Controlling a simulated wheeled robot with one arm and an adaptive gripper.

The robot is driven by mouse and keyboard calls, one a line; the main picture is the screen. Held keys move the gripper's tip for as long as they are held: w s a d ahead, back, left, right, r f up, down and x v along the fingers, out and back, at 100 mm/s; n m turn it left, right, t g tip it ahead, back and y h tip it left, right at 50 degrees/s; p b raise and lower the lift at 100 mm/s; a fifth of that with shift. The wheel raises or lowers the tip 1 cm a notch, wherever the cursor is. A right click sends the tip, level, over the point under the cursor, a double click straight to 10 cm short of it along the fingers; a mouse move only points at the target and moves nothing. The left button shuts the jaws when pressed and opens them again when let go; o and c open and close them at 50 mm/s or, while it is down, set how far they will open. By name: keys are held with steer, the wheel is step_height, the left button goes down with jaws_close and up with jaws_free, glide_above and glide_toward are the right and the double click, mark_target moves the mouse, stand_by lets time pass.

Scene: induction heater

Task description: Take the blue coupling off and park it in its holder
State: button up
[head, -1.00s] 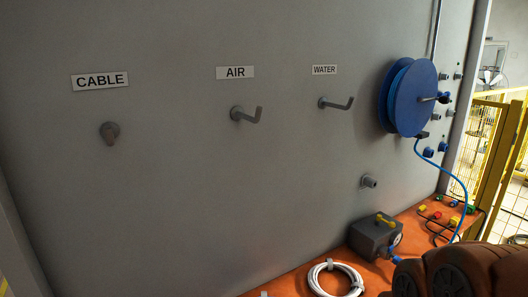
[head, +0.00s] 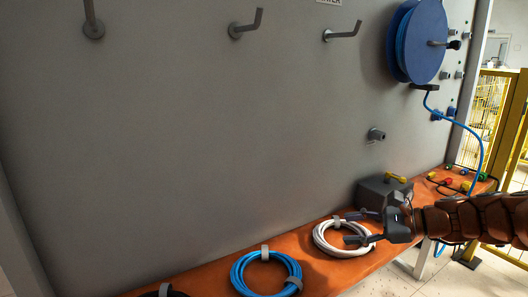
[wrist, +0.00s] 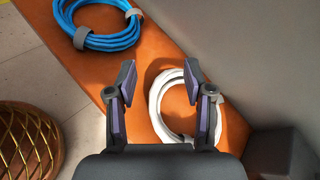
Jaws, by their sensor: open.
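My gripper (head: 350,228) is open and empty, with its fingers above the white coil (head: 321,240) on the orange bench. The wrist view shows the two spread fingers (wrist: 161,70) on either side of part of the white coil (wrist: 156,112). The box front, where the blue coupling sat, is hidden by my gripper and arm. A grey stub (head: 377,135) sticks out of the wall above the box. I cannot tell which fitting is the coupling's holder.
A blue coiled hose (head: 266,283) lies on the bench (head: 313,274) left of the white coil. A blue reel (head: 416,42) hangs on the wall, its hose (head: 480,150) running down to the right. Yellow fencing (head: 497,105) stands right.

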steer(key=w+d+f+m+t+b, duration=0.1)
steer(key=w+d+m, duration=0.1)
steer(key=d, duration=0.2)
steer(key=w+d+f+m+t+b, duration=0.1)
steer(key=w+d+f+m+t, duration=0.1)
steer(key=d, duration=0.3)
steer(key=w+d+f+m+t+b, duration=0.1)
steer(key=d+m+t, duration=0.1)
steer(key=d, duration=0.3)
steer(key=shift+w+f+b, duration=0.2)
steer(key=shift+w+b, duration=0.2)
steer(key=d+f+m+t+h+b, duration=0.3)
steer(key=d+m, duration=0.3)
steer(key=d, duration=0.9)
steer(key=shift+w+f+t, duration=0.45)
steer(key=shift+f+t, duration=0.05)
steer(key=shift+t, duration=0.3)
steer(key=shift+a, duration=0.1)
steer(key=b+x, duration=0.1)
steer(key=x, duration=0.6)
steer(key=shift+r, duration=0.2)
steer(key=shift+f+p+x, duration=0.2)
steer(key=shift+p+x, duration=0.35)
steer(key=shift+x, duration=0.45)
